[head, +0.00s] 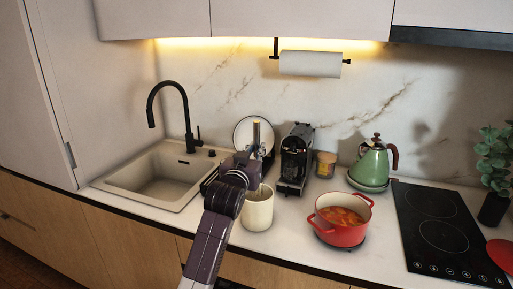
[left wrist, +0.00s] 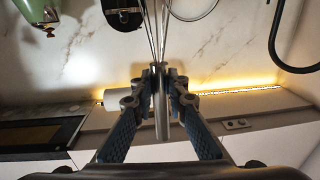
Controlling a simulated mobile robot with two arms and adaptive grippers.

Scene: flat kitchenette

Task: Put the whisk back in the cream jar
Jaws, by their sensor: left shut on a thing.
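My left gripper (head: 252,166) is shut on the whisk, just above and behind the cream jar in the head view. The whisk's handle (head: 256,133) sticks up above the fingers, upright. In the left wrist view the handle (left wrist: 161,118) lies between the two fingers (left wrist: 160,82), and the thin metal wires (left wrist: 157,28) run away from them. The cream jar (head: 258,212) stands upright on the counter, partly covered by my gripper. Whether the wire end is inside its mouth or above it, I cannot tell. My right gripper is not in view.
A coffee machine (head: 295,160) and a small orange jar (head: 326,164) stand behind right of the cream jar. A red pot (head: 341,232), green kettle (head: 373,163) and black hob (head: 440,228) are further right. The sink (head: 155,178) and black tap (head: 187,115) are left.

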